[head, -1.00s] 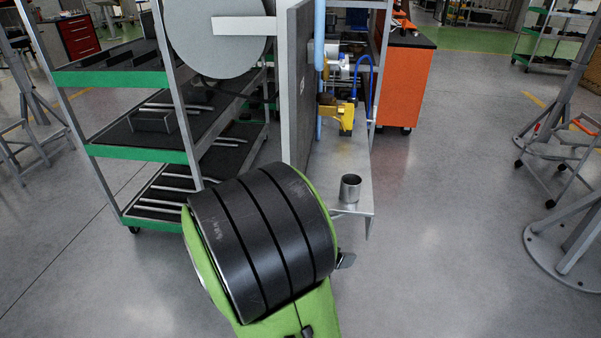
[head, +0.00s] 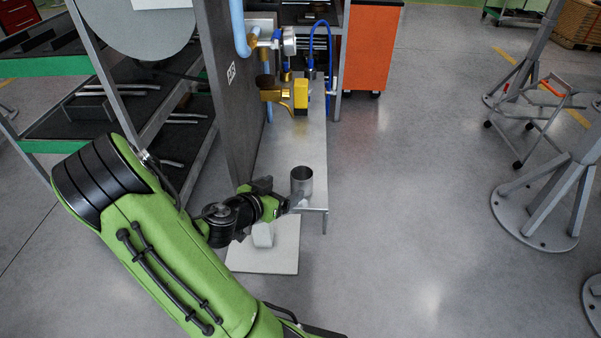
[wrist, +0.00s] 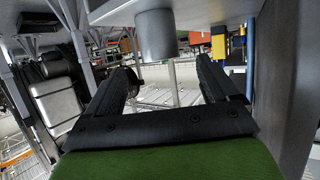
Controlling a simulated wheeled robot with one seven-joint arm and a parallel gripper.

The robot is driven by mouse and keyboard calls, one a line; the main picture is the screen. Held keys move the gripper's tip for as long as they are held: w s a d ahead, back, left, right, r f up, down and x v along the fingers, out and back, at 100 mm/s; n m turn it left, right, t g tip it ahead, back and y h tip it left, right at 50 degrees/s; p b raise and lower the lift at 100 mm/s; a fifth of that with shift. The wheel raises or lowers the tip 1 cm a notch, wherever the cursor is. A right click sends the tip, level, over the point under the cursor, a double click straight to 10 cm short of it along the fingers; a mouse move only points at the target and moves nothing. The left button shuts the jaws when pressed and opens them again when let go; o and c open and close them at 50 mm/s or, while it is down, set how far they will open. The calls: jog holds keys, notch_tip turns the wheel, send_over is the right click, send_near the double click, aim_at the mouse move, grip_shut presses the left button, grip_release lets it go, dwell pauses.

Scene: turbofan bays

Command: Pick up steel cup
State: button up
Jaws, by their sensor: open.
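The steel cup (head: 302,181) is a plain grey cylinder with an open top. It stands upright on the near end of a narrow grey shelf (head: 306,145). My gripper (head: 296,202) is just to the left of the cup and low beside it in the head view; I cannot tell there whether they touch. In the wrist view the cup (wrist: 155,36) shows at the top centre, beyond and above the two dark fingers of my gripper (wrist: 170,80). The fingers are spread apart with nothing between them. The cup's lower left side is partly hidden by the gripper in the head view.
A grey upright panel (head: 229,90) rises along the shelf's left side. A yellow valve fitting (head: 299,95) and a blue hose (head: 328,60) stand farther back. A shelved cart (head: 60,115) is at left. The floor right of the shelf is open up to a grey stand (head: 540,212).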

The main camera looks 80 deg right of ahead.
aim_at(307, 176)
jog(key=shift+p+x, duration=0.45)
jog(key=shift+x, duration=0.45)
jog(key=p+x, duration=0.1)
jog(key=x, duration=0.7)
jog(key=shift+s+d+f, duration=0.1)
jog(key=shift+s+f, duration=0.05)
jog(key=shift+f, duration=0.15)
jog(key=c, duration=1.1)
